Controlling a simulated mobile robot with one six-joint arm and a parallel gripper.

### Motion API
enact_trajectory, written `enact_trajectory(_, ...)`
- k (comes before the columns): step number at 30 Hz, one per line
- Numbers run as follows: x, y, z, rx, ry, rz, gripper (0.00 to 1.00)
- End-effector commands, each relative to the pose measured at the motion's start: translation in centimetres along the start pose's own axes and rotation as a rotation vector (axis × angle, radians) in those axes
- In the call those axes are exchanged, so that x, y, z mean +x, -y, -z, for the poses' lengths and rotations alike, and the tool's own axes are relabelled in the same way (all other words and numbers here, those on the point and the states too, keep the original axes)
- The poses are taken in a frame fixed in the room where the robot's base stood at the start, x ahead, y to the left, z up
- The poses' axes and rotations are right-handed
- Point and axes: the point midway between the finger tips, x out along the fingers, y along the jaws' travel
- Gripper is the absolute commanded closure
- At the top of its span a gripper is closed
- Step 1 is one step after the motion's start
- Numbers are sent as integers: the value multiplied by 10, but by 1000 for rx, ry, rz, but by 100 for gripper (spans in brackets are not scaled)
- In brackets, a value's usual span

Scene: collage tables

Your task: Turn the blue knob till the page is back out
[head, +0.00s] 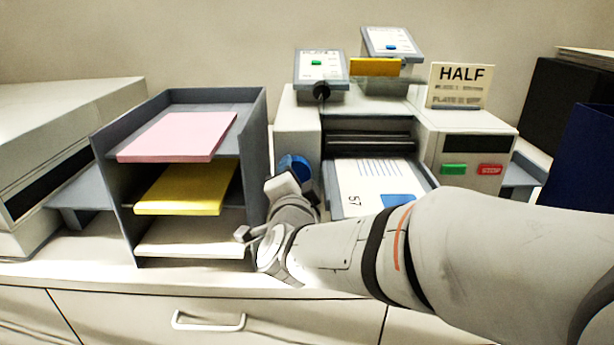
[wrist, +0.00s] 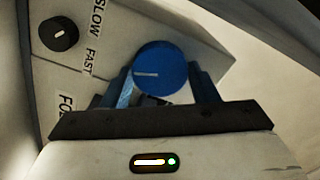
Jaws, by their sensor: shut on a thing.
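The blue knob (wrist: 160,68) is on the side of the machine, with a white pointer line on its face. My gripper (wrist: 162,85) is shut on it, one finger on each side. In the head view the blue knob (head: 294,167) shows at the machine's left side, partly hidden by my gripper (head: 284,182). A white page (head: 372,180) with printed lines, a blue block and the number 57 lies in the machine's front tray, below the dark rollers. Its near part is hidden behind my arm.
A small black knob (wrist: 58,36) sits beside SLOW and FAST lettering. A grey shelf rack (head: 258,130) with pink, yellow and white paper stands close left of my gripper. The machine (head: 465,135) has a green button (head: 454,169), a red STOP button (head: 490,169) and a HALF sign (head: 460,84).

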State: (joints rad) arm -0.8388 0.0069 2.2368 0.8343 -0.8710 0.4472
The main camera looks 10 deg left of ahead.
Motion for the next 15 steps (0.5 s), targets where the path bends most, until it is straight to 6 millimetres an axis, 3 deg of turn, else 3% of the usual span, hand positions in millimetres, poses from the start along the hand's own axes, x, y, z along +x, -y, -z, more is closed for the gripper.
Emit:
enact_trajectory(5, 0, 0, 0, 0, 0, -1, 67)
enact_trajectory(6, -2, -5, 10, 0, -4, -2, 69)
enact_trajectory(15, 0, -4, 1, 43, -5, -2, 69)
